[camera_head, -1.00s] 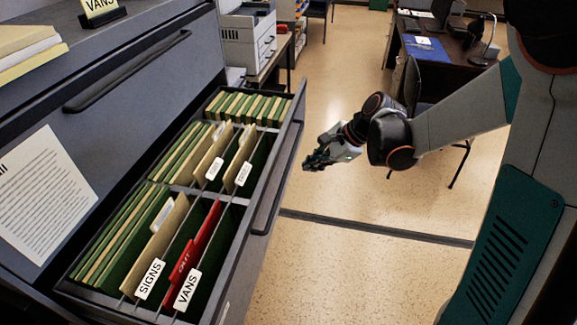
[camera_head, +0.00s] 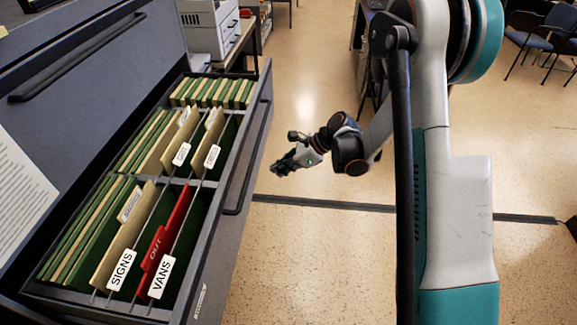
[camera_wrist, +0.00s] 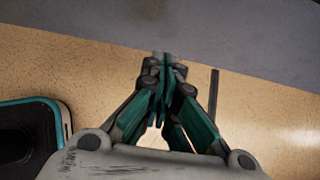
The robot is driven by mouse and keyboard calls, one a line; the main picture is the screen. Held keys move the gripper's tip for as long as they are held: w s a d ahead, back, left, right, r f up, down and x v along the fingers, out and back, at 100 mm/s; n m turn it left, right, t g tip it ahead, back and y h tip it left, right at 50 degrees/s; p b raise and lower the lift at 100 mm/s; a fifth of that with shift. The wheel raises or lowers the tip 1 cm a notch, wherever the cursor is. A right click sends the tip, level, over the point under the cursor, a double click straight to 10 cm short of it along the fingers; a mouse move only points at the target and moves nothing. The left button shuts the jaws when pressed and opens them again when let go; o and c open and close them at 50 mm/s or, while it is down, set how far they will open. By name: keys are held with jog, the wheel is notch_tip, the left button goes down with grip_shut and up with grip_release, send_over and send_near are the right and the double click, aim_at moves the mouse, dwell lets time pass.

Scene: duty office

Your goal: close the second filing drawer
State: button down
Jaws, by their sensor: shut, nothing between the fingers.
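The open filing drawer (camera_head: 259,128) stands pulled far out of the grey cabinet (camera_head: 100,95). It holds green and tan folders, a red OUT card (camera_head: 165,240) and tabs marked SIGNS and VANS. Its dark handle (camera_head: 240,175) is on the outer front face. My gripper (camera_head: 277,170) is shut and empty, just to the right of the drawer front and apart from it in the head view. In the wrist view my gripper (camera_wrist: 163,62) points its closed fingertips toward a grey surface, likely the drawer front; I cannot tell whether they touch.
A closed drawer with a long handle (camera_head: 80,60) is above the open one. A printer (camera_head: 212,28) on a table stands behind. Blue chairs (camera_head: 540,40) are at the far right. The floor right of the drawer is clear, with a dark strip (camera_head: 330,204) across it.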

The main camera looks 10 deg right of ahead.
jog(key=w+a+f+b, duration=0.2)
jog(key=a, duration=0.4)
jog(key=shift+w+a+f, duration=0.15)
jog(key=shift+f, duration=0.2)
